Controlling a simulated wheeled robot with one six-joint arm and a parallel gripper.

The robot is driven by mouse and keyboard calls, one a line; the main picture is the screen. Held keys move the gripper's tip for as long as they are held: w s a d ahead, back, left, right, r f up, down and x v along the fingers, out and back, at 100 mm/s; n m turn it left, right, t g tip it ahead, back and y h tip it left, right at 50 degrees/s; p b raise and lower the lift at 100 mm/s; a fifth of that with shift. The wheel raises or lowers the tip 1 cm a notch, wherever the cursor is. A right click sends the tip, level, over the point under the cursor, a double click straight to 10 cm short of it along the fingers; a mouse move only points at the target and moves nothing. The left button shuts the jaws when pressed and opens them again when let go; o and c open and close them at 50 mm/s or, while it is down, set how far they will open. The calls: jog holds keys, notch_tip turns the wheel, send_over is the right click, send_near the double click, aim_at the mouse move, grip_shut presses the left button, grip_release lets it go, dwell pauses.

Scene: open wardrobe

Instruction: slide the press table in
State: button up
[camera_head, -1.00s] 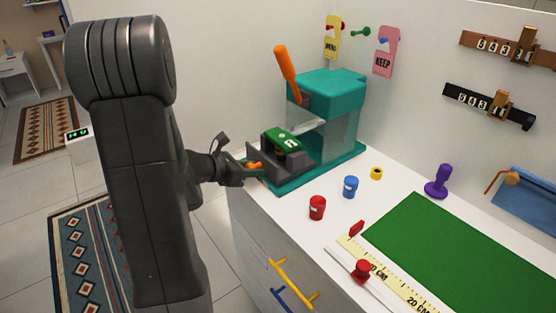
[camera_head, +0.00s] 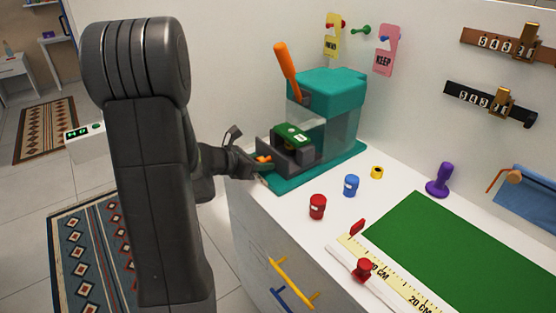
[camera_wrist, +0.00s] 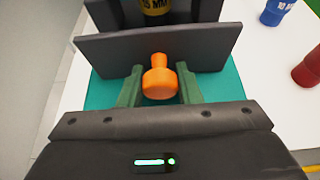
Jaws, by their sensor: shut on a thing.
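The teal press (camera_head: 333,90) with a raised orange lever stands at the back of the white cabinet top. Its dark grey press table (camera_head: 285,157) sits on the teal base, partly in front of the press, carrying a green-topped block (camera_head: 293,133). In the wrist view, the table's grey front plate (camera_wrist: 160,45) has an orange knob (camera_wrist: 159,82). My gripper (camera_wrist: 160,88) has its green fingers on either side of the knob and is shut on it. In the head view my gripper (camera_head: 259,164) is at the table's left end, its fingers partly hidden.
A red pot (camera_head: 317,206), a blue pot (camera_head: 351,186) and a yellow ring (camera_head: 377,172) stand right of the base. A purple stamp (camera_head: 439,180) and green mat (camera_head: 465,250) lie farther right. The wall is close behind the press.

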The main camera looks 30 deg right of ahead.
aim_at(292, 148)
jog(key=shift+w+d, duration=0.1)
jog(key=shift+d, duration=0.9)
jog(key=shift+w+d+b, duration=0.2)
jog(key=shift+d+b, duration=0.5)
jog(key=shift+d, duration=2.15)
jog(key=shift+w+d+b, duration=0.15)
jog(key=shift+d+b, duration=0.2)
jog(key=shift+d, duration=1.55)
jog(key=o, duration=1)
jog(key=shift+a, duration=0.15)
jog(key=shift+p+v, duration=1)
jog(key=shift+v, duration=2.9)
